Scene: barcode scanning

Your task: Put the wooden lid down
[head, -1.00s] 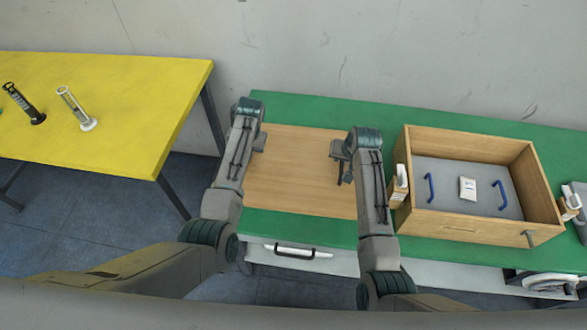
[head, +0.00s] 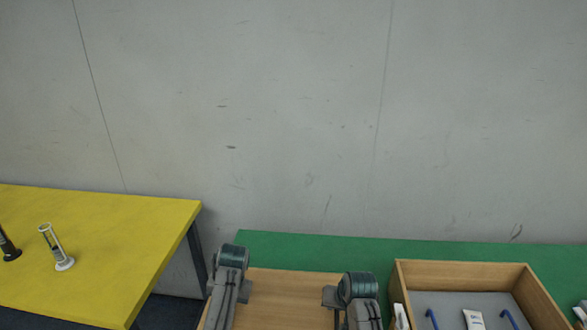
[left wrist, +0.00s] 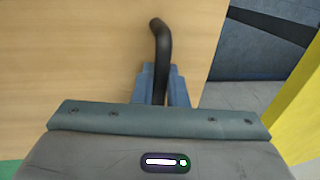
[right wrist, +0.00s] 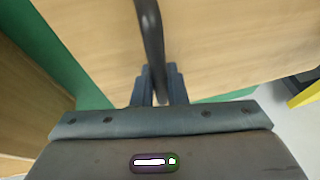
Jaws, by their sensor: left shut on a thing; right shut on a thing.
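The wooden lid (head: 285,300) is a flat pale wood panel at the bottom of the head view, left of the open wooden box (head: 460,272). My left gripper (left wrist: 160,88) is shut on a black handle (left wrist: 158,45) of the lid. My right gripper (right wrist: 157,88) is shut on another black handle (right wrist: 150,35). The lid fills much of the left wrist view (left wrist: 70,50) and right wrist view (right wrist: 230,40). It is over the green table (head: 330,245); whether it touches the tabletop cannot be told. Its near part is cut off in the head view.
The box holds a grey panel with blue handles (head: 507,318) and a small white item (head: 473,318). A yellow table (head: 110,240) stands left, across a gap, with a white stand (head: 57,250) and a dark one (head: 8,246). A grey wall (head: 300,120) is behind.

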